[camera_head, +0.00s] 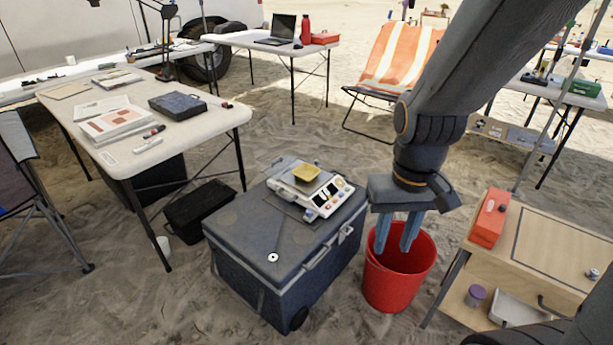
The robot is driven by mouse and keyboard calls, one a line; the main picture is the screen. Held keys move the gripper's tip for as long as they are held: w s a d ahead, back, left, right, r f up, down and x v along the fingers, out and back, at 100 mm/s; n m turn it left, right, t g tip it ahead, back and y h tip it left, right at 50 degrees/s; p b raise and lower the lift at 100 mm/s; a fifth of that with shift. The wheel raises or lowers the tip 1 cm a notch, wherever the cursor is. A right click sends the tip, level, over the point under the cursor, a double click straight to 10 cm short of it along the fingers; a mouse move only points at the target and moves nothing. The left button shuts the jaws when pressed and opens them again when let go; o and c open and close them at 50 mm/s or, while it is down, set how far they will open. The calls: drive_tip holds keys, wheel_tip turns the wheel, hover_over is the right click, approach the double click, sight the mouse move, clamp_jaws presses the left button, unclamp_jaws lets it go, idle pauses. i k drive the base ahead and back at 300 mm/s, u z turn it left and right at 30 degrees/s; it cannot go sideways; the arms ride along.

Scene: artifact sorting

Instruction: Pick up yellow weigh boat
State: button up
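The yellow weigh boat (307,172) is a small square dish. It sits on the pan of a white electronic scale (322,198), which stands on top of a grey cooler box (240,222). My gripper (396,244) points downward, to the right of the scale and apart from it. Its two blue fingers are spread with a gap between them, and nothing shows in the gap. The fingers appear in front of or over the mouth of a red bucket (391,290); I cannot tell their exact height above it.
A wooden cabinet (560,242) with a red box (489,218) on it stands at the right. A black case (199,208) and a white table (75,105) stand left. Sand lies open in front.

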sight(306, 172)
drive_tip(key=z, duration=0.35)
drive_tip(key=k, duration=0.25)
drive_tip(key=u, duration=0.8)
drive_tip(key=i, duration=1.15)
drive_tip(key=z, duration=0.4)
